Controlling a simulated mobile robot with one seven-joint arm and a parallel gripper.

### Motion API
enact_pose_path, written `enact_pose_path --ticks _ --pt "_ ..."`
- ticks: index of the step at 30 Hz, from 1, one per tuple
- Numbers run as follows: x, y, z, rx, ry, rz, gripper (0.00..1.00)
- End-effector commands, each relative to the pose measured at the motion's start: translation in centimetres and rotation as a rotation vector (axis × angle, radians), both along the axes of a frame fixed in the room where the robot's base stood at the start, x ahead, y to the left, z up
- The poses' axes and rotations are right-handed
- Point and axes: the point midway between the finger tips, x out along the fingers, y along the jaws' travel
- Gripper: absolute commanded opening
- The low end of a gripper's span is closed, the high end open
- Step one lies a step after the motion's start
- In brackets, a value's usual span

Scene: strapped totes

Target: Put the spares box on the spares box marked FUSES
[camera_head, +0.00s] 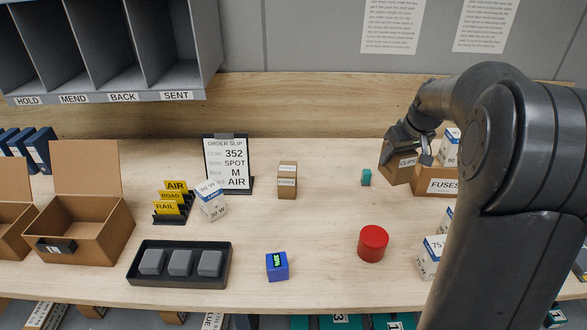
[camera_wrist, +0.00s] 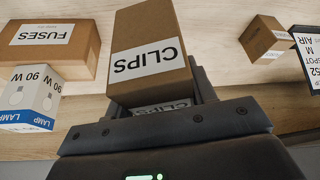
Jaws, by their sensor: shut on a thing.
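My gripper (camera_head: 410,145) is shut on a brown cardboard spares box marked CLIPS (camera_head: 398,169), held above the bench at the right. In the wrist view the CLIPS box (camera_wrist: 150,50) sits between the fingers, its label upside down. A small brown box marked FUSES (camera_head: 287,182) stands upright on the bench left of my gripper; it also shows in the wrist view (camera_wrist: 264,38). A larger, wider carton marked FUSES (camera_head: 440,186) is at the right, partly behind my arm, and also in the wrist view (camera_wrist: 75,60).
A white lamp box (camera_head: 449,147) is by the large carton. Clear wood lies between the small FUSES box and red cylinder.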

Motion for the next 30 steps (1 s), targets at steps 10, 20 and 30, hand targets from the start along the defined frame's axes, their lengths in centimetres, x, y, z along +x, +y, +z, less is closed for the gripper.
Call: enact_pose_path --ticks 10,20,30 --pt "5.5 14.4 5.1 0.002 -0.004 0.391 0.24" --pt "6.4 20.0 5.4 0.004 0.000 0.497 0.24" --pt "8.6 27.1 0.9 0.002 -0.001 0.496 0.24"
